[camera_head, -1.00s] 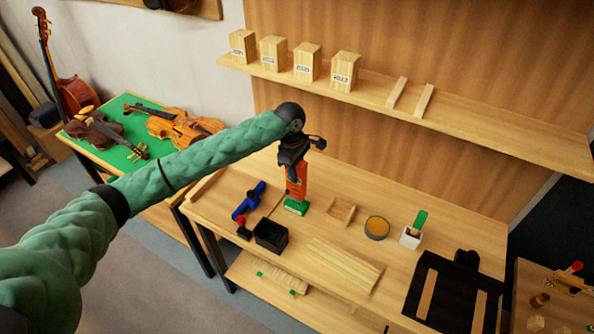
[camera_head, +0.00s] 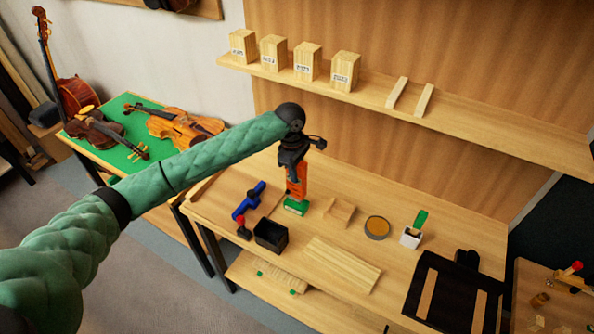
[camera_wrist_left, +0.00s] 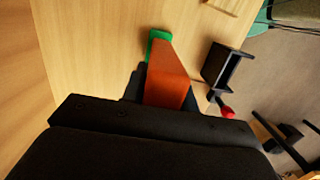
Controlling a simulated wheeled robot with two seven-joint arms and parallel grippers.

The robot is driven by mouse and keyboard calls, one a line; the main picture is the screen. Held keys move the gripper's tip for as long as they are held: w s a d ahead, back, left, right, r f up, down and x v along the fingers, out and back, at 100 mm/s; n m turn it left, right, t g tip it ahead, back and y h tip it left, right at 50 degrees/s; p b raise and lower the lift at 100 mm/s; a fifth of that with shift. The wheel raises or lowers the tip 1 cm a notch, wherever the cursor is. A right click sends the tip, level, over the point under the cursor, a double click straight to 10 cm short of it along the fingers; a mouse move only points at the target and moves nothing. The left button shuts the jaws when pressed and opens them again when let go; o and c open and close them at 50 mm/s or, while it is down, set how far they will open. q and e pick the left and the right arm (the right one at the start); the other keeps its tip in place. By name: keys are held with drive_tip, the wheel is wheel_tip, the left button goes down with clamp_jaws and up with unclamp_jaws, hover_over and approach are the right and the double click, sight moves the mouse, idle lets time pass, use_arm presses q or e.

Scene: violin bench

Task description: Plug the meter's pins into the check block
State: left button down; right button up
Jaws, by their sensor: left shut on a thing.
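The orange meter (camera_head: 300,187) is upright, held by my left gripper (camera_head: 295,170), which is shut on it. It also shows in the left wrist view (camera_wrist_left: 167,75) between the dark fingers (camera_wrist_left: 160,92). The green check block (camera_head: 296,207) sits on the bench directly under the meter; its green edge also shows in the left wrist view (camera_wrist_left: 159,36). The meter's lower end appears at the block, but the pins are hidden, so I cannot tell whether they are in. My right gripper is not in view.
A black open box (camera_head: 270,236), a blue tool (camera_head: 248,200) and a red-knobbed item (camera_head: 243,228) stand left of the block. A wooden piece (camera_head: 338,212), a round tin (camera_head: 377,228) and a white cup (camera_head: 411,237) are to the right. Wooden strips (camera_head: 343,264) lie in front.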

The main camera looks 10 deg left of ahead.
use_arm(q)
drive_tip(key=shift+f, duration=0.25)
drive_tip(key=shift+f, duration=0.35)
idle(0.7)
drive_tip(key=shift+f, duration=0.4)
idle(0.5)
drive_tip(key=shift+f, duration=0.25)
idle(0.5)
drive_tip(key=shift+s, duration=0.1)
idle(0.5)
